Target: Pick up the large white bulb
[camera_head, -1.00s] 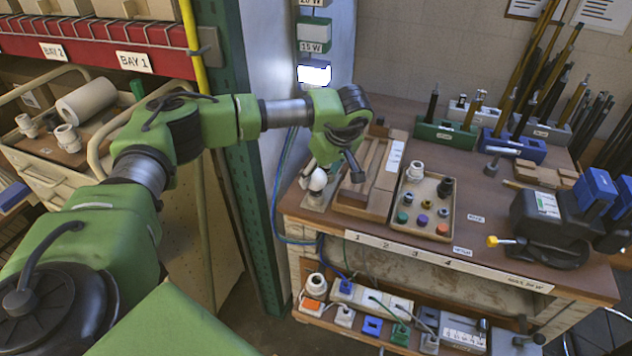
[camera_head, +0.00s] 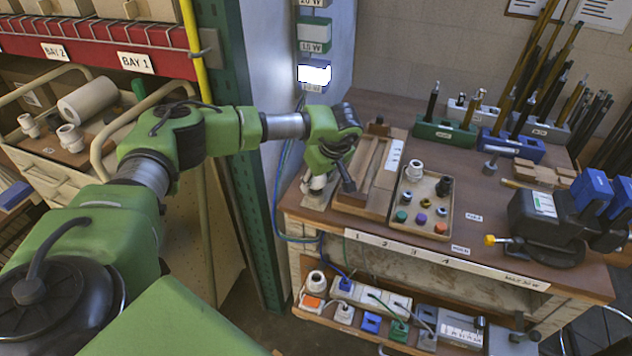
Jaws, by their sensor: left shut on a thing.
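The large white bulb (camera_head: 317,183) is at the left end of the workbench, mostly hidden by my left gripper; only a small white part shows. My left gripper (camera_head: 322,174) reaches down over it from above and is shut on it. The bulb is low, close to its light stand on the bench top; I cannot tell whether it is clear of the stand. My right gripper is not in view.
A wooden tray (camera_head: 352,208) lies right beside the gripper. A shallow tray (camera_head: 425,230) with several small parts is further right. A green metal post (camera_head: 252,195) stands close on the left. A black clamp device (camera_head: 540,228) sits at the right.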

